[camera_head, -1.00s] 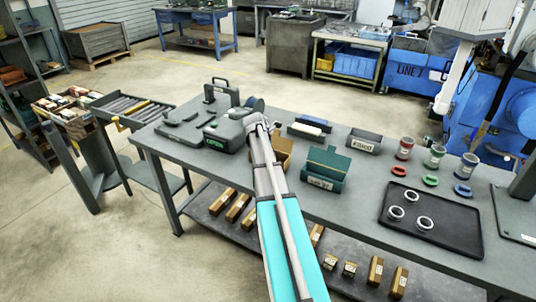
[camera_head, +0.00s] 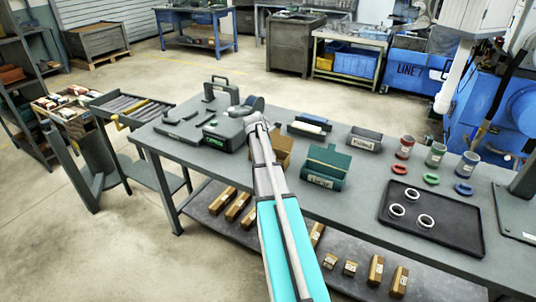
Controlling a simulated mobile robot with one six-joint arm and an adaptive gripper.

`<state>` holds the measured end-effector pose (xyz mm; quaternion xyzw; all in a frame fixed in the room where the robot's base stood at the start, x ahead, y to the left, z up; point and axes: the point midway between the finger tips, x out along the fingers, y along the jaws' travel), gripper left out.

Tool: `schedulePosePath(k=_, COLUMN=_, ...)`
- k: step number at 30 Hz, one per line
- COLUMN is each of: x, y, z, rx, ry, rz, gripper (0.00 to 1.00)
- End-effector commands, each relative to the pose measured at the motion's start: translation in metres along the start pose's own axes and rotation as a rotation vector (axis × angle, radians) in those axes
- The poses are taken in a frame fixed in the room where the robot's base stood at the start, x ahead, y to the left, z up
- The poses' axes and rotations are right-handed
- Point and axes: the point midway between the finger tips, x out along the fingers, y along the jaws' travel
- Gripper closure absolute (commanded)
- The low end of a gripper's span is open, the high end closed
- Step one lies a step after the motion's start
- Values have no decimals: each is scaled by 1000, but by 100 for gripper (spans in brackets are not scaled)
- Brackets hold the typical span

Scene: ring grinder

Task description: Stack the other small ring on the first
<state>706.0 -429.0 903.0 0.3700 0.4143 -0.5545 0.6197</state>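My arm reaches up the middle of the view to the far side of the table. My gripper (camera_head: 259,124) is near the green-grey grinder (camera_head: 224,134), well left of the tray. Its fingers are hidden or too small to read.
Red (camera_head: 404,147), green (camera_head: 435,155) and blue (camera_head: 467,164) cups stand behind the tray, with coloured rings before them. A green box (camera_head: 324,168) and a brown box (camera_head: 284,150) stand right of my arm. Bare table lies between the green box and tray.

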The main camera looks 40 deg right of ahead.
Motion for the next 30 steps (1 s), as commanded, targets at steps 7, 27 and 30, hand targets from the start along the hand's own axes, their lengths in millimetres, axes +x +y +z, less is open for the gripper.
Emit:
schedulePosePath(k=7, x=0, y=0, z=0, rx=0, ry=0, rz=0, gripper=84)
schedulePosePath(k=27, x=0, y=0, z=-1, rx=0, ry=0, rz=0, gripper=0)
schedulePosePath(k=30, x=0, y=0, z=-1, rx=0, ry=0, rz=0, gripper=0)
